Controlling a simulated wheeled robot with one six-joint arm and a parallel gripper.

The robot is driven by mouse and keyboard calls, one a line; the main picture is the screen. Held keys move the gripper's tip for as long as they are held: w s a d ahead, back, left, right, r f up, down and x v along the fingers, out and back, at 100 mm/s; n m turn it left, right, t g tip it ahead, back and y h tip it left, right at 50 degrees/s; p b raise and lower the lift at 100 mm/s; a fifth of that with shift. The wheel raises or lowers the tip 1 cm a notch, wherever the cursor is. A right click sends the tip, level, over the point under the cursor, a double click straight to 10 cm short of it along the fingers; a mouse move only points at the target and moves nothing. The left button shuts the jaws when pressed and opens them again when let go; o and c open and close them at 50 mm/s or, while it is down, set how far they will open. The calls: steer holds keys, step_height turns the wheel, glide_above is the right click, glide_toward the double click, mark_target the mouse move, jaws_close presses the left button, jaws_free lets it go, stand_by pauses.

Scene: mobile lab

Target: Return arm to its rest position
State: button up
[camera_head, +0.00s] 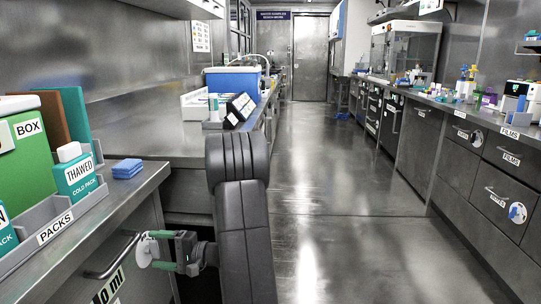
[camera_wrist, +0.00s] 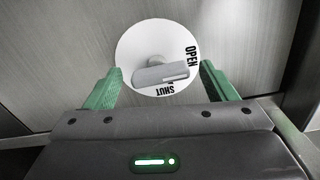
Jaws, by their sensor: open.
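My arm reaches down in the lower middle of the head view, and my gripper (camera_head: 161,250) points left at the counter's cabinet front. Its green fingers are open. They sit on either side of a white round dial (camera_head: 145,252) on that front. In the wrist view my gripper (camera_wrist: 160,70) shows a green finger to the left and right of the dial (camera_wrist: 135,45), which is marked OPEN and SHUT. A grey handle (camera_wrist: 160,74) on the dial lies nearly level between the fingers. Gaps show on both sides of the handle.
The left counter (camera_head: 128,186) holds a green box (camera_head: 28,150), a THAWED cold pack (camera_head: 77,178) and blue pads (camera_head: 127,168). A drawer handle (camera_head: 112,258) sticks out near my gripper. The aisle floor (camera_head: 325,190) is clear. Cabinets (camera_head: 470,165) line the right.

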steer(key=m, duration=0.1)
steer(key=m+p, duration=0.2)
steer(key=shift+r+m, duration=0.25)
steer(key=shift+m, duration=0.15)
steer(key=m+p, duration=0.4)
steer(key=p, duration=0.1)
steer(key=m+p, duration=0.8)
steer(key=p, duration=0.1)
steer(key=shift+w+f+p, duration=0.2)
steer(key=shift+f+p, duration=0.1)
steer(key=shift+p, duration=0.05)
